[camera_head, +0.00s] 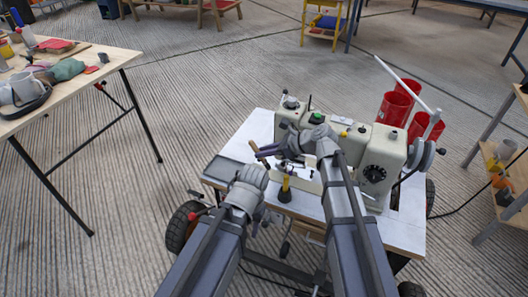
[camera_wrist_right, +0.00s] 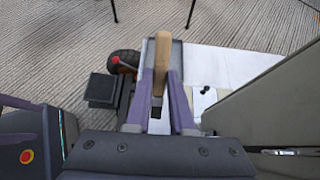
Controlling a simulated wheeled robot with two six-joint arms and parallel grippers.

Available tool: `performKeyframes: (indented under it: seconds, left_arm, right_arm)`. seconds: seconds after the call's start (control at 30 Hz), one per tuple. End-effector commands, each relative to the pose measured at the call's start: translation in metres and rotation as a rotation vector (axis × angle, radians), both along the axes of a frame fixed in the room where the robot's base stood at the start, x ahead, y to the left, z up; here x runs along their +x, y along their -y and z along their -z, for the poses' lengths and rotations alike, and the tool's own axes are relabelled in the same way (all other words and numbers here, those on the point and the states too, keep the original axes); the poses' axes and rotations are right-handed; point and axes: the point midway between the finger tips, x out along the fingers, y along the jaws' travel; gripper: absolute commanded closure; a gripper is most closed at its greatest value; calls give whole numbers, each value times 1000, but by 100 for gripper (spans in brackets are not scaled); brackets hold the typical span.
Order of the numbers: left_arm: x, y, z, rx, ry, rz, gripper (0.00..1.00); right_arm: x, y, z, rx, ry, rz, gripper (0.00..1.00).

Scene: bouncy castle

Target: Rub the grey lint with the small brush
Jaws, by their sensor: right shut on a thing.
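My right gripper (camera_head: 272,151) is over the left side of the cream sewing machine (camera_head: 375,160), above the white cart top. In the right wrist view its purple fingers (camera_wrist_right: 161,95) are shut on a wooden handle (camera_wrist_right: 162,60), which looks like that of the small brush. The handle also shows in the head view (camera_head: 261,156). The brush's bristles are hidden. My left gripper (camera_head: 257,180) is lower and left of the right one, by the cart's near left edge; its fingers are too unclear to read. I cannot make out the grey lint.
The machine stands on a wheeled white cart (camera_head: 400,230) with a dark tray (camera_head: 222,168) at its left. A yellow-and-black tool (camera_head: 285,190) is near the machine's front. A cluttered wooden table (camera_head: 105,62) is at left, shelves (camera_head: 505,165) at right.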

Motion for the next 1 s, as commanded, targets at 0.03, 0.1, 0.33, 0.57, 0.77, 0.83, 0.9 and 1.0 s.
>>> performKeyframes:
  seconds: [0.03, 0.1, 0.33, 0.57, 0.77, 0.83, 0.9, 1.0]
  left_arm:
    - [0, 0, 8, -1, 0, 1, 50]
    - [0, 0, 15, -1, 0, 2, 50]
    - [0, 1, 39, -5, 1, 7, 50]
    - [0, 1, 44, -7, 0, 9, 50]
    - [0, 1, 43, -7, 0, 9, 50]
    - [0, 1, 39, -6, 0, 8, 50]
    - [0, 1, 31, -6, 0, 7, 50]
    - [0, 1, 22, -5, 0, 6, 50]
  right_arm:
    - [0, 0, 8, 0, 0, 0, 100]
    - [0, 0, 15, 0, 0, 0, 100]
    - [0, 0, 39, -1, 0, 0, 100]
    - [0, 0, 44, -1, 0, 0, 100]
    - [0, 0, 43, -1, 0, 0, 100]
    - [0, 0, 39, -1, 0, 0, 100]
    - [0, 0, 31, -1, 0, 0, 100]
    - [0, 0, 22, -1, 0, 0, 100]
